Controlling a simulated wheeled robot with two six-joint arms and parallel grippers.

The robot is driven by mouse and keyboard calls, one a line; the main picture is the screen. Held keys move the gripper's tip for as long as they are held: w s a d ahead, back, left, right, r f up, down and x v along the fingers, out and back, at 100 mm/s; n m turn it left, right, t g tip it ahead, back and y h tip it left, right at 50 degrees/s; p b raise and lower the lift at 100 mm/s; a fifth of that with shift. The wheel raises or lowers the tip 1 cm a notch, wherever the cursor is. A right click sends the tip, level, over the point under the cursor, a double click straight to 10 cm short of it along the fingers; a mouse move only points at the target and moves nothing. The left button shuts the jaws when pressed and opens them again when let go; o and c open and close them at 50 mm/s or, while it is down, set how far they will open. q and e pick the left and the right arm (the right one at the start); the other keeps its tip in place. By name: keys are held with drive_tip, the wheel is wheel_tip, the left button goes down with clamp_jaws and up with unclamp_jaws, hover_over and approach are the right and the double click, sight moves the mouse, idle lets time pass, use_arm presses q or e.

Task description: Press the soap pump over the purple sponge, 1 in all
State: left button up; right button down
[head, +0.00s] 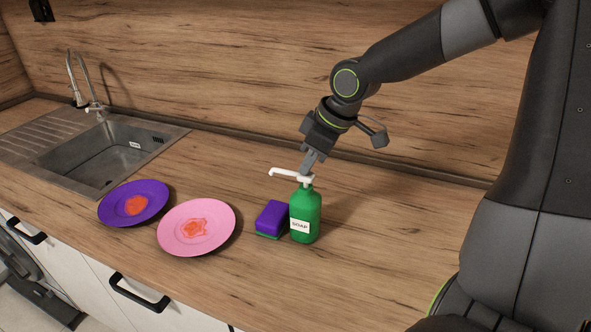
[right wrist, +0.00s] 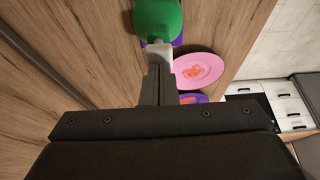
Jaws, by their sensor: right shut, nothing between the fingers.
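A green soap bottle (head: 306,214) with a white pump head (head: 291,175) stands upright on the counter, its spout pointing left. A purple sponge (head: 272,217) with a green underside lies just left of the bottle, below the spout. My right gripper (head: 307,168) is shut and empty, pointing down with its fingertips at the top of the pump head; I cannot tell whether they touch. In the right wrist view the shut fingers (right wrist: 158,80) end at the white pump (right wrist: 157,55) with the green bottle (right wrist: 158,20) beyond. The sponge is mostly hidden there. My left gripper is not in view.
A pink plate (head: 220,216) and a purple plate (head: 158,196), each with an orange-red smear, lie left of the sponge. A steel sink (head: 80,165) with a tap (head: 85,85) is at the left. The counter right of the bottle is clear. A wooden splashback (head: 230,60) stands behind.

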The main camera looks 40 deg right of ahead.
drive_tip(key=shift+r, duration=0.15)
drive_tip(key=shift+r+p, duration=1.15)
drive_tip(key=shift+r, duration=0.05)
wheel_tip(320, 180, up, 6)
drive_tip(key=p, duration=0.5)
idle(0.4)
